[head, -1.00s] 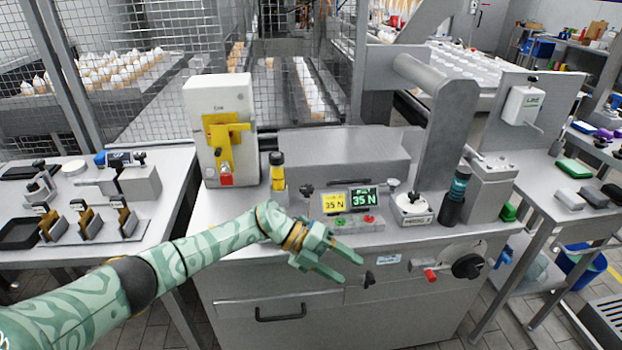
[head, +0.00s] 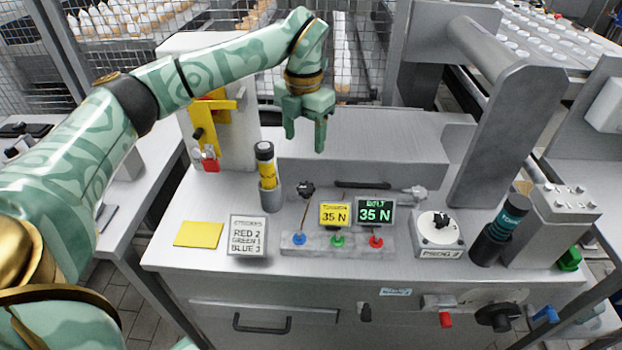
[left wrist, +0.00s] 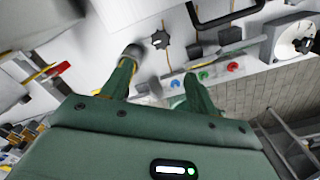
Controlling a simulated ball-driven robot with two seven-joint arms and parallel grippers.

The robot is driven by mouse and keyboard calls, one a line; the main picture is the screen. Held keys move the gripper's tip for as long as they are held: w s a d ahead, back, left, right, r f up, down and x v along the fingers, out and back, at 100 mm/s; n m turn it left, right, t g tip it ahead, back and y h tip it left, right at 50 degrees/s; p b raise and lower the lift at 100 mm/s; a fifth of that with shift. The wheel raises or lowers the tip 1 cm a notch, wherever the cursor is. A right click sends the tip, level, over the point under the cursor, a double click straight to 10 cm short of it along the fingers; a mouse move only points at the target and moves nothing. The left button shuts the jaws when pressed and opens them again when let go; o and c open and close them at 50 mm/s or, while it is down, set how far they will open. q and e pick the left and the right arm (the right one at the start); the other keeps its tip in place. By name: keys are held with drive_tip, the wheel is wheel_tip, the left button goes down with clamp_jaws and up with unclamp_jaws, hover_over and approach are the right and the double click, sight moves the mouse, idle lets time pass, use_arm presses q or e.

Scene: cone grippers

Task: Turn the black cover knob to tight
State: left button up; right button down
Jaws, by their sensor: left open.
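A black star-shaped knob (head: 306,190) stands on a thin stem behind the blue button on the grey machine top; it also shows in the left wrist view (left wrist: 160,39). I cannot tell for sure that it is the cover knob. Another black knob (head: 441,221) sits on a white round dial. My left gripper (head: 305,138) is open and empty, fingers pointing down, raised above and behind the star knob. In the left wrist view its fingers (left wrist: 160,88) are spread apart. My right gripper is out of view.
Two displays (head: 348,213) read 35 N above blue, green and red buttons. A yellow-and-black cylinder (head: 265,170) stands left of the star knob. A sign (head: 248,236) and yellow card (head: 199,234) are at front left. A teal-and-black cylinder (head: 500,235) stands right.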

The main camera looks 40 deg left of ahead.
sight(306, 187)
use_arm(q)
wheel_tip(306, 187, down, 13)
drive_tip(key=b, duration=0.4)
drive_tip(key=shift+w+r, duration=0.1)
drive_tip(key=shift+r, duration=0.1)
drive_tip(key=shift+f+b, duration=0.4)
drive_tip(key=shift+f, duration=0.2)
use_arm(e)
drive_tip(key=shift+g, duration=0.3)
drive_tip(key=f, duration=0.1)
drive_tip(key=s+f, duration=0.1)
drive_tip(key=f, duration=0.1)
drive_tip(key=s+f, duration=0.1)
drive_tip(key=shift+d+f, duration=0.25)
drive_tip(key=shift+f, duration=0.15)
use_arm(q)
drive_tip(key=c, duration=1)
